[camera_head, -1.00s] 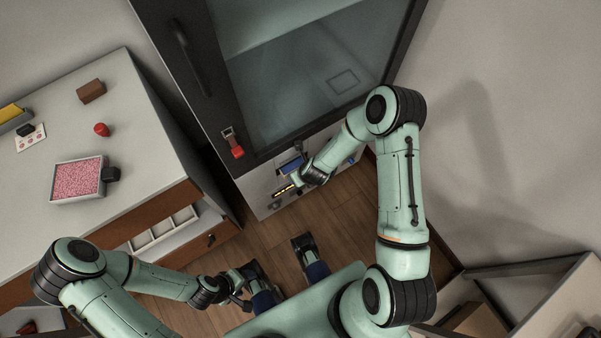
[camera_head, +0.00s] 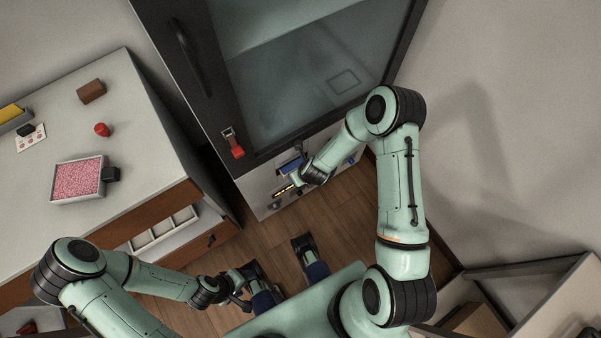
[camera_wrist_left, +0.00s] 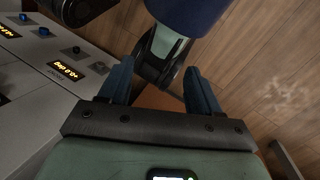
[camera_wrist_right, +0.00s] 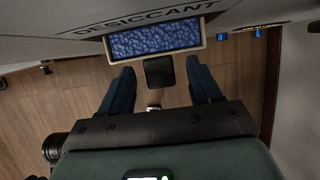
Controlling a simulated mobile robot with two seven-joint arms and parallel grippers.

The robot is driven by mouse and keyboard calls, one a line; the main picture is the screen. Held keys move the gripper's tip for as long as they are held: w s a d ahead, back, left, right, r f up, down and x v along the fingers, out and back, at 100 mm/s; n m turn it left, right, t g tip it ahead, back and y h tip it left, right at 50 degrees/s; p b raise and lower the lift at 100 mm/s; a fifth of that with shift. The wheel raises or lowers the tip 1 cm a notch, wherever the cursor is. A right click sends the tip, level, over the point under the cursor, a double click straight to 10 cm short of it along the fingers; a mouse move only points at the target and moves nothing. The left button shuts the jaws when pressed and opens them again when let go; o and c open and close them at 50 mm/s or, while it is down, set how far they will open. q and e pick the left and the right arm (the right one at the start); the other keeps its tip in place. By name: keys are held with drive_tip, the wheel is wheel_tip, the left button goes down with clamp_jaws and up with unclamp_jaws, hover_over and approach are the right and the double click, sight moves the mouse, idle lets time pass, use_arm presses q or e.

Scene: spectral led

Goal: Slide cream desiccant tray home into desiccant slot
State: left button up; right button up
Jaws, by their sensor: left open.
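The cream desiccant tray (camera_wrist_right: 155,37), full of blue beads, sits in the slot under the DESICCANT label (camera_wrist_right: 138,17). Its bead surface shows, so it sticks out partway from the cabinet front. A black handle (camera_wrist_right: 159,72) is on its front edge. My right gripper (camera_wrist_right: 163,78) is open, with a finger on each side of the handle and visible gaps. In the head view the tray (camera_head: 291,164) is at the cabinet's lower front, partly hidden by my right arm. My left gripper (camera_head: 240,287) is open and empty, low near my base.
A pale tray of pink beads (camera_head: 78,180) with a black handle lies on the left cabinet (camera_head: 140,120). A red knob (camera_head: 102,129) and brown block (camera_head: 92,91) are also there. A red latch (camera_head: 236,152) is on the dark door frame. Wood floor is free below.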

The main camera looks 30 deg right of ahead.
drive_tip(key=p+v, duration=0.2)
drive_tip(key=v, duration=1.1)
drive_tip(key=shift+r, duration=0.2)
drive_tip(key=s+a+f+n+g+y+p, duration=0.1)
drive_tip(key=s+n+p, duration=0.4)
drive_tip(key=n, duration=1)
drive_tip(key=s+a+f+n+g+y+p, duration=0.2)
drive_tip(key=s+a+n+g+p, duration=0.2)
drive_tip(key=s+n, duration=0.7)
drive_tip(key=a+n+p, duration=0.1)
drive_tip(key=a+n, duration=0.1)
drive_tip(key=n, duration=0.3)
drive_tip(key=shift+s+a+f+g, duration=0.25)
drive_tip(key=shift+s+f+g, duration=0.05)
drive_tip(key=shift+s, duration=0.05)
